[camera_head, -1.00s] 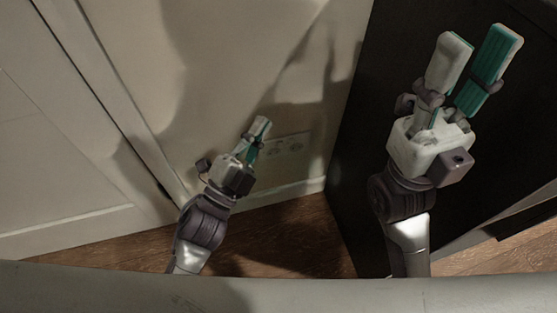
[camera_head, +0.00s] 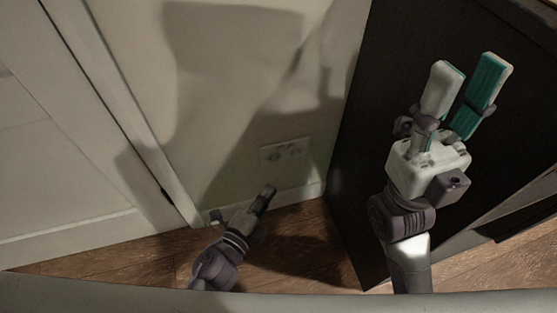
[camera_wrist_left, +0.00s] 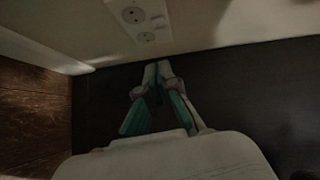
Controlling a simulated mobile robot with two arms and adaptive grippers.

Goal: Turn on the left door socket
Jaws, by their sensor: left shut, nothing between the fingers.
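The socket (camera_head: 285,151) is a pale plate with round outlets, low on the light wall between the door and the dark cabinet. Whether the socket is on cannot be told. My right gripper (camera_head: 470,66) is open and empty, in front of the dark cabinet.
The white door (camera_head: 60,160) with its frame stands at the left. The dark cabinet (camera_head: 370,150) closes off the right side. A baseboard (camera_head: 300,193) runs below the socket, above the brown wooden floor (camera_head: 310,245).

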